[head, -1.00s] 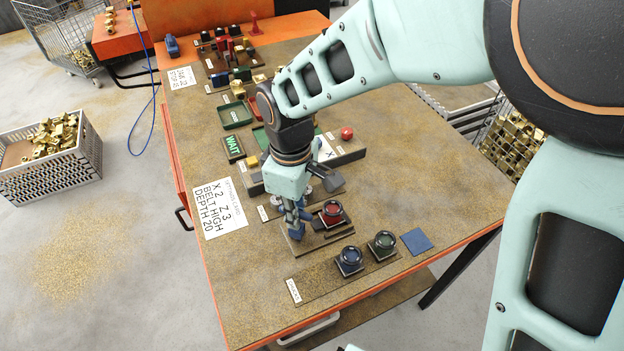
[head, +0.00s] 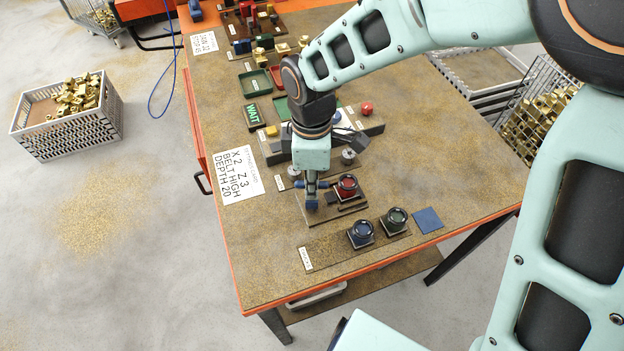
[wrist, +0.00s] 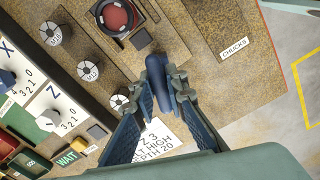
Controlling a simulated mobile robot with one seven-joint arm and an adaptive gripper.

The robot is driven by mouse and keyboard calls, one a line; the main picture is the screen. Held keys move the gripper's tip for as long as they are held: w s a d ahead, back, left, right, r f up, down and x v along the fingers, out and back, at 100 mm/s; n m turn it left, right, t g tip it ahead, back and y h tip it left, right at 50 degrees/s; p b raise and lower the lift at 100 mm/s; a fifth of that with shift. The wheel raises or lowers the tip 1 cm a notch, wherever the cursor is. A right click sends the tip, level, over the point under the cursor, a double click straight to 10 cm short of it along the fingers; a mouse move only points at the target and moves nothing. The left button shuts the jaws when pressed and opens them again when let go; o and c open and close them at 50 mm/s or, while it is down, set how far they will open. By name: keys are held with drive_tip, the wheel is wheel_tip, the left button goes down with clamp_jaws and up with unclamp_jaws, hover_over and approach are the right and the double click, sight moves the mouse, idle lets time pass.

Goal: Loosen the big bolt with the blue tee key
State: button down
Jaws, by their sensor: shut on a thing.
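My gripper (wrist: 160,80) is shut on the blue tee key (wrist: 156,88), which sits between its two fingers. In the head view my gripper (head: 311,182) points down over the left part of a brown plate (head: 352,203), and the blue key (head: 311,198) shows below it. The plate carries a round red chuck (head: 346,185), also seen in the wrist view (wrist: 117,16). A small dark blue block (wrist: 141,39) is just past the key's end in the wrist view. I cannot make out the big bolt or whether the key touches it.
Blue (head: 361,233) and green (head: 396,219) chucks stand in front on a labelled strip (head: 323,253). Grey round pieces (wrist: 88,71) lie beside the plate. A dial board (wrist: 25,95) and WAIT sign (head: 252,114) are behind. The bench's right side (head: 455,170) is clear.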

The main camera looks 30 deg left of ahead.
drive_tip(key=shift+r, duration=0.1)
drive_tip(key=shift+n+p, duration=0.45)
drive_tip(key=shift+n, duration=0.75)
drive_tip(key=shift+p, duration=0.3)
drive_tip(key=shift+n+p, duration=0.5)
drive_tip(key=shift+n, duration=0.7)
